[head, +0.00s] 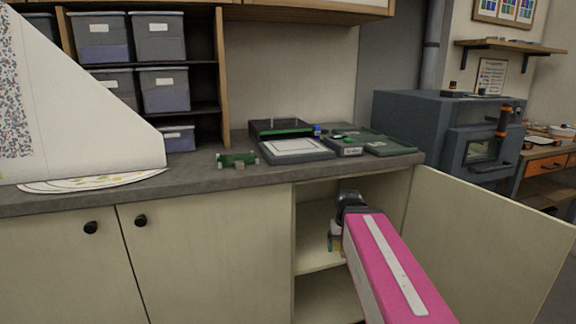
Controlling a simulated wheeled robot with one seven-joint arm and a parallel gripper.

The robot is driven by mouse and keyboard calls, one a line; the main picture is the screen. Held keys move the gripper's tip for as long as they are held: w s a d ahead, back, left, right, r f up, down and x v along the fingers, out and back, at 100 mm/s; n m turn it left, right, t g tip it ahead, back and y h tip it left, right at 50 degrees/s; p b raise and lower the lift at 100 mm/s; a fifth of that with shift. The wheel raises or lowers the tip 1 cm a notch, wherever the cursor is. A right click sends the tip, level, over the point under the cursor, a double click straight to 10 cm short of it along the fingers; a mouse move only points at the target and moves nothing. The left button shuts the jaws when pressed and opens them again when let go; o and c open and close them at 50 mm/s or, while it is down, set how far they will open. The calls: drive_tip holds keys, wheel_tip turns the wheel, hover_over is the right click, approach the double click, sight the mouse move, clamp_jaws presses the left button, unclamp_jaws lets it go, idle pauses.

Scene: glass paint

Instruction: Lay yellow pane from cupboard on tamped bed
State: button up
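My gripper (336,236) is inside the open cupboard (312,232) under the counter, at the end of my pink and white arm. My arm hides most of it, and its fingers are too small and dark to read. Small coloured pieces, greenish and orange-yellow (334,245), show beside it above the inner shelf (313,262). I cannot tell whether one is the yellow pane or whether it is held. On the counter lies a grey tray with a pale framed surface (297,147), which may be the tamped bed.
The cupboard door (490,240) stands open to the right. Behind the tray is a dark box (281,128). A small green item (237,159) lies left of it, and dark green boards (388,148) lie right. A grey kiln-like box (450,125) stands further right.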

drive_tip(key=shift+r, duration=2.45)
drive_tip(key=shift+f, duration=2.55)
drive_tip(key=shift+r, duration=0.1)
drive_tip(key=shift+r, duration=2.45)
drive_tip(key=shift+f, duration=0.1)
